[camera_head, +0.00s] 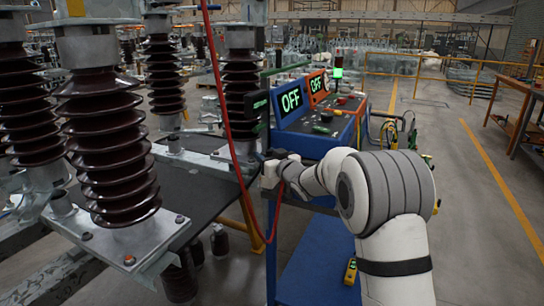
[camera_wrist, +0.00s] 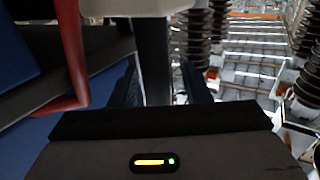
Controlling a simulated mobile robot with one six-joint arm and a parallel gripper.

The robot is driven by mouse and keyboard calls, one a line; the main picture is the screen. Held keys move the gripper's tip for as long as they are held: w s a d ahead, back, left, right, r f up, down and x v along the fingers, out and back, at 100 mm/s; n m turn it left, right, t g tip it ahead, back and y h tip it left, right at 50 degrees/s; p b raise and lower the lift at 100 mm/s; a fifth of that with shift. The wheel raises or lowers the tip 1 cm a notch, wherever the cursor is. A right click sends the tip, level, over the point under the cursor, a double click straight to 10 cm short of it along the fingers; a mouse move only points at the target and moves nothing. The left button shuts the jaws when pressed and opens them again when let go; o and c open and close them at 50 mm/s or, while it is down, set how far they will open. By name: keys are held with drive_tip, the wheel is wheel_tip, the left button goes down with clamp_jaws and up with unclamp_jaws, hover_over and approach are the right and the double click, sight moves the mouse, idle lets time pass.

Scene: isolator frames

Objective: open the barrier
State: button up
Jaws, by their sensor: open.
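My gripper (camera_head: 268,158) is at the left side of the blue console cart. In the wrist view my gripper (camera_wrist: 160,85) has its two dark fingers apart. A dark grey upright bar (camera_wrist: 152,60) shows between them, below a pale block; I cannot tell whether they touch it. A red cable (camera_head: 224,90) hangs from above and passes close beside my gripper; it also shows in the wrist view (camera_wrist: 72,50). A yellow bar (camera_head: 250,222) shows below my gripper, and a yellow railing (camera_head: 400,74) stands at the back. I cannot tell which part is the barrier.
The blue cart (camera_head: 308,255) carries two panels reading OFF, a blue one (camera_head: 291,99) and an orange one (camera_head: 318,86). Brown ribbed insulators (camera_head: 106,130) crowd the left. The floor between cart and table is clear.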

drive_tip(key=shift+w+a, duration=0.15)
clamp_jaws()
idle(0.4)
